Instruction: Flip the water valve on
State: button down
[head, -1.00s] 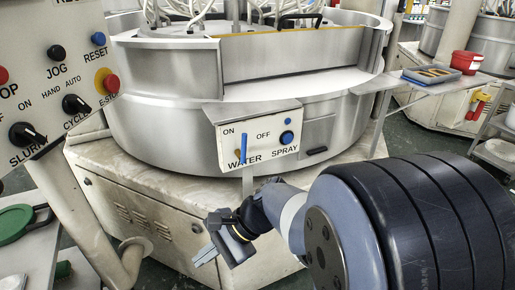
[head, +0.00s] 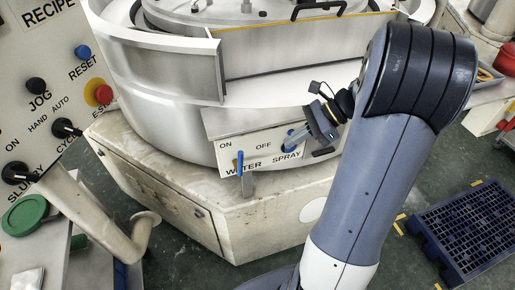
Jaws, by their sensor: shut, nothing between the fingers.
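The white valve panel (head: 262,150) is mounted on the front of the round steel machine. It carries the labels ON, OFF, WATER and SPRAY. The blue water lever (head: 240,163) stands roughly upright above the word WATER, below and between ON and OFF. My gripper (head: 294,143) is at the panel's right side, by the blue spray knob (head: 289,133), which it partly hides. It is shut and empty, pointing left and down, to the right of the lever. Whether the fingers touch the knob or panel cannot be told.
A control panel (head: 50,75) with knobs and buttons stands at the left, above a bench with a green round lid (head: 24,215). A pale pipe (head: 95,215) rises beside it. A blue pallet (head: 465,230) lies on the floor at right.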

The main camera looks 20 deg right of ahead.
jog(key=w+a+f+p, duration=0.1)
jog(key=a+f, duration=0.4)
jog(key=a, duration=0.5)
jog(key=shift+w+p, duration=0.35)
jog(key=shift+w, duration=0.15)
jog(key=shift+a+r+p, duration=0.3)
jog(key=shift+a+r, duration=0.05)
jog(key=shift+a, duration=0.25)
